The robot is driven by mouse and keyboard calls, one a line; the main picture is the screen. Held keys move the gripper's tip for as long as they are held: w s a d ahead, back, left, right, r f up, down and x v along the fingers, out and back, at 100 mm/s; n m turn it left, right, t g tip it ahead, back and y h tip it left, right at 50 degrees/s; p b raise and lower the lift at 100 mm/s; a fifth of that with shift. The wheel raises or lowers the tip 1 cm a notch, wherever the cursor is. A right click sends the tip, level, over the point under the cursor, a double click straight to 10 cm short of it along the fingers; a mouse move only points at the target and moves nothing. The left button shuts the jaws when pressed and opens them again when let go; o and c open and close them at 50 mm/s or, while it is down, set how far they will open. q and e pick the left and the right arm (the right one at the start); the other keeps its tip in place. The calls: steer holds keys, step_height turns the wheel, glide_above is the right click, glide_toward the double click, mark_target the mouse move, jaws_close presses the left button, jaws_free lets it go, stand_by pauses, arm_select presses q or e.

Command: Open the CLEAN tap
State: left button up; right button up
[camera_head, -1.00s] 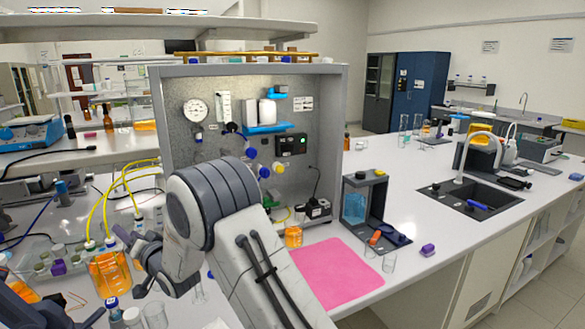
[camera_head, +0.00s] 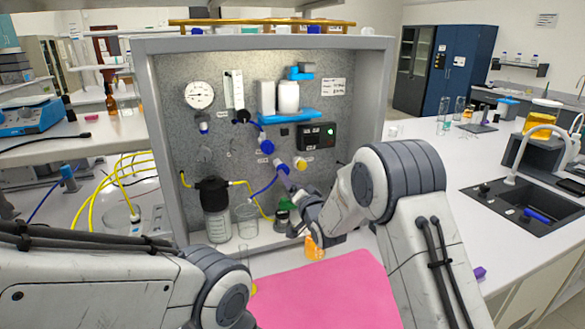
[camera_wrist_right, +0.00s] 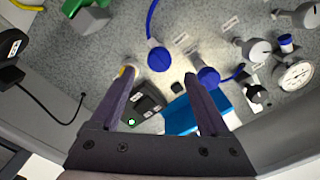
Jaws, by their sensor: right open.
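On the panel are two blue round knobs, an upper one (camera_head: 266,147) and a lower one (camera_head: 282,169), and a yellow knob (camera_head: 300,163). The labels near them are too small to read, so I cannot tell which is the CLEAN tap. My right gripper (camera_head: 298,200) is in front of the panel, below these knobs. In the right wrist view the gripper (camera_wrist_right: 160,77) is open and empty, with a blue knob (camera_wrist_right: 158,60) between its fingertips in the picture and another (camera_wrist_right: 208,77) behind the right-hand finger. Contact cannot be told. My left gripper is out of view.
A black-capped bottle (camera_head: 216,222) and a beaker (camera_head: 247,220) stand in the rig at left. An orange-filled vessel (camera_head: 314,248) stands below my right gripper. A pink mat (camera_head: 330,296) lies in front. The cabinet's side walls (camera_head: 158,150) bound the panel.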

mark_target(284, 170)
steer(key=p+x, duration=0.3)
steer(key=x, duration=0.5)
steer(key=shift+w, duration=0.25)
jaws_close()
steer(key=shift+f+n+b, duration=0.25)
steer(key=shift+n+b, duration=0.15)
steer(key=shift+b, duration=0.55)
steer(key=n+b, duration=1.3)
steer(key=b, duration=0.4)
steer(key=shift+f, duration=0.1)
steer(key=n+b, duration=0.3)
steer(key=shift+r+n+b, duration=0.2)
steer(key=shift+n+b, duration=0.4)
steer(key=shift+s, duration=0.1)
